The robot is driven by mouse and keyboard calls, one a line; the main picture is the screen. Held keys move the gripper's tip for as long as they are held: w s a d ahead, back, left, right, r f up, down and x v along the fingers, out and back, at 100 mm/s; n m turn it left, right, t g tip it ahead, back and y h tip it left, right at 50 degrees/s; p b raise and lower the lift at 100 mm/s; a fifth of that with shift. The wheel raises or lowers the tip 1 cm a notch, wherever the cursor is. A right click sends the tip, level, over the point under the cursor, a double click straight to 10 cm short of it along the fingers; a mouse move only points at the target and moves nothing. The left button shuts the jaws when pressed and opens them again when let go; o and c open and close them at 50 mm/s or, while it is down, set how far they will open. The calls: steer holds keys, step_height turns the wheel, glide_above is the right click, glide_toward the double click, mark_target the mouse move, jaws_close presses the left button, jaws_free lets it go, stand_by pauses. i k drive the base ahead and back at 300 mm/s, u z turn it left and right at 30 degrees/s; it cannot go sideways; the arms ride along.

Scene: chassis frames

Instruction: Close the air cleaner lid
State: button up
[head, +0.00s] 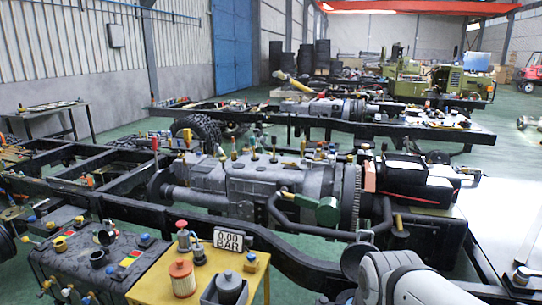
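I cannot make out for certain which thing is the air cleaner or its lid. On the yellow table (160,287) at the bottom stand an orange ribbed cylinder (182,278) like a filter element and a dark grey round-topped housing (229,287), cut off by the lower edge. Whether the housing has a lid, open or shut, is not clear. A white and grey part of my arm shows at the bottom right. My gripper is not in view.
A black chassis frame with a large grey engine and gearbox (260,180) fills the middle. A "0.00 BAR" sign (228,240) and a red-topped item (183,236) stand at the yellow table's back. A dark tank with fittings (95,262) is at left; green floor shows between frames.

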mark_target(351, 256)
steer(key=z, duration=0.2)
steer(key=i, duration=1.05)
steer(key=z, duration=0.35)
